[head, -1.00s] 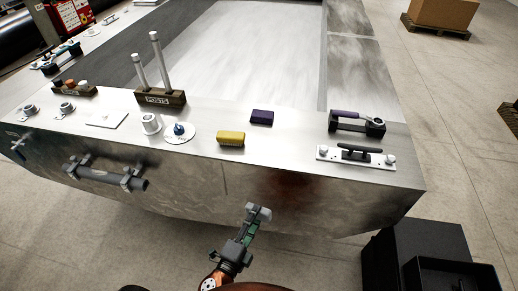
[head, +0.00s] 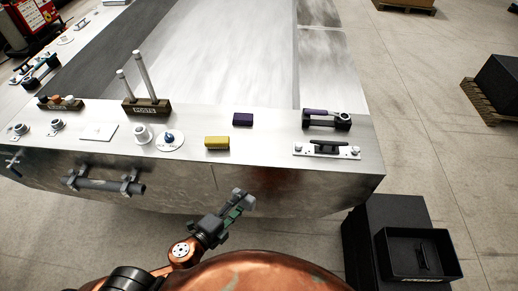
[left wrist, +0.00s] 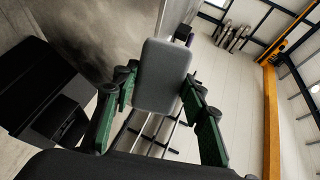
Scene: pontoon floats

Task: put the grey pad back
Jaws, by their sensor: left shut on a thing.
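The grey pad (head: 243,197) is a small, light grey block with rounded edges. My left gripper (head: 236,207) is shut on it, in front of the pontoon's front wall and below the deck edge. In the left wrist view the pad (left wrist: 162,75) sits between the green fingers of the left gripper (left wrist: 155,95), its broad face towards the camera. It hides part of what lies behind it. My right gripper is not in view.
The metal deck (head: 270,133) carries a yellow block (head: 217,142), a purple block (head: 243,119), a posts holder (head: 147,106), a white plate (head: 98,132) and a black cleat (head: 327,149). A black open bin (head: 420,278) stands on the floor at front right.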

